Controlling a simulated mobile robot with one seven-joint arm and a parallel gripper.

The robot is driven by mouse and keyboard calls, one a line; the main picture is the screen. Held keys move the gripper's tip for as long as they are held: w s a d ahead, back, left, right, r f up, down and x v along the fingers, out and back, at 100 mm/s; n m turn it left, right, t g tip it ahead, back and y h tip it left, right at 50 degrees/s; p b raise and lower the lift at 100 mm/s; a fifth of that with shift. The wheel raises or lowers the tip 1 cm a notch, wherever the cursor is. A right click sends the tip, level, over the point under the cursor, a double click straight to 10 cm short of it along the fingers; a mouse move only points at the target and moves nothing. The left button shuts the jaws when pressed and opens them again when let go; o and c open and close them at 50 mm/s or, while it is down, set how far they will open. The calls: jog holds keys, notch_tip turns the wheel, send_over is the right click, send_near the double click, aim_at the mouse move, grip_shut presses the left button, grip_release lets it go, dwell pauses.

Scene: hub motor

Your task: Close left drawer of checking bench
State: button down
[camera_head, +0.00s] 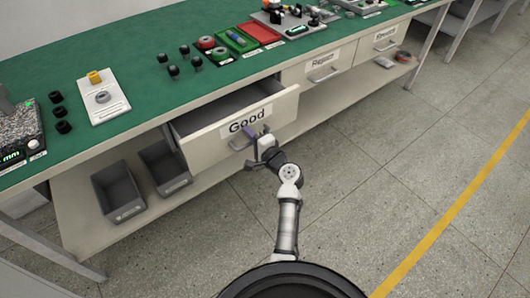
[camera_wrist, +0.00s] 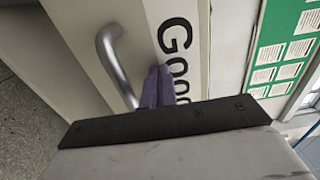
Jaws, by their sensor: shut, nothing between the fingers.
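The left drawer (camera_head: 213,147), labelled "Good", is pulled out from under the green-topped checking bench (camera_head: 140,110). Its inside shows as a dark gap behind the front panel. A metal bar handle (camera_head: 246,141) sits on its front, and it also shows in the wrist view (camera_wrist: 115,65). My gripper (camera_head: 252,132) is shut and empty at the drawer front, by the label and near the handle. In the wrist view its purple fingers (camera_wrist: 157,86) are together, beside the handle and over part of the lettering. I cannot tell whether they touch the panel.
Two more drawers, one labelled "Reject" (camera_head: 318,66), are shut to the right. Grey bins (camera_head: 118,190) stand on the lower shelf at left. Small parts and trays (camera_head: 236,40) lie on the bench top. The floor in front is clear, with a yellow line (camera_head: 450,204).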

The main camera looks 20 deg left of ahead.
jog(key=b+x, duration=0.3)
jog(key=x, duration=0.8)
jog(key=shift+w+a, duration=0.1)
jog(key=shift+w, duration=0.1)
jog(key=shift+r, duration=0.3)
jog(key=shift+a, duration=0.1)
